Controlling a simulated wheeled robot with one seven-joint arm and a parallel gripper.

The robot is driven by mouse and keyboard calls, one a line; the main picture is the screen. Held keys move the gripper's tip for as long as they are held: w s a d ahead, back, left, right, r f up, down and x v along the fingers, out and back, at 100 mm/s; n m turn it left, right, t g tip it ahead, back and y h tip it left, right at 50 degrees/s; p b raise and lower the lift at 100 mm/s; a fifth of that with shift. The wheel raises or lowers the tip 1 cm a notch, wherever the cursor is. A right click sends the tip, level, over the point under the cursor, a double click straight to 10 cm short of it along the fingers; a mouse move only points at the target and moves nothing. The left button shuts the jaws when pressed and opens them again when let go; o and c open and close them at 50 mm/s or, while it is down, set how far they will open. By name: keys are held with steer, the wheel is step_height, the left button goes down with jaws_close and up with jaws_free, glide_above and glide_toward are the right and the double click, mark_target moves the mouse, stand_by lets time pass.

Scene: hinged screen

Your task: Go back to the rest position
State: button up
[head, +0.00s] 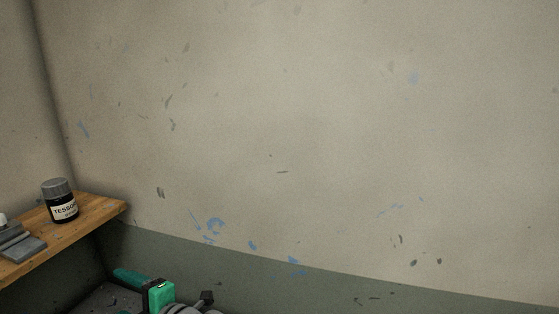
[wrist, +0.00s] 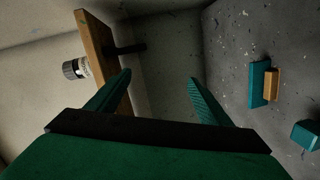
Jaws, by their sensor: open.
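My gripper (wrist: 159,77) shows in the wrist view with its two teal fingers spread apart. The gap between them is empty, with plain wall behind it. In the head view my gripper (head: 130,277) shows at the bottom left edge, low and below the wooden shelf, with its teal finger part pointing left. Only part of my arm shows there. No hinged screen can be made out in either view.
A wooden shelf (head: 100,212) is at the left, also in the wrist view (wrist: 95,40). It bears a dark labelled jar (head: 60,203) and grey pieces (head: 20,245). A teal block (wrist: 258,85), a wooden block (wrist: 271,85) and another teal block (wrist: 306,136) lie on a grey surface.

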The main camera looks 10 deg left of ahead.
steer(key=w+d+f+m+t+h, duration=0.25)
steer(key=d+f+m+t, duration=0.3)
steer(key=d+m, duration=0.45)
steer(key=w+d+f+m+t+h, duration=0.25)
steer(key=d+f+m+t, duration=0.25)
steer(key=d+m+t, duration=0.35)
steer(key=s+d+f+m+h, duration=0.5)
steer(key=d+f, duration=0.1)
steer(key=d, duration=0.4)
steer(key=s+d+f+m+h, duration=0.4)
steer(key=s+d+f, duration=0.3)
steer(key=s+d, duration=0.3)
steer(key=s+d+m+g+h, duration=0.1)
steer(key=s+d, duration=0.2)
steer(key=s, duration=0.6)
steer(key=s+d+m+g, duration=0.1)
steer(key=s+d, duration=0.1)
steer(key=s, duration=0.7)
steer(key=shift+s+d+f+g+h, duration=0.3)
steer(key=shift+s+d+g+h, duration=0.05)
steer(key=shift+d+g+h, duration=0.05)
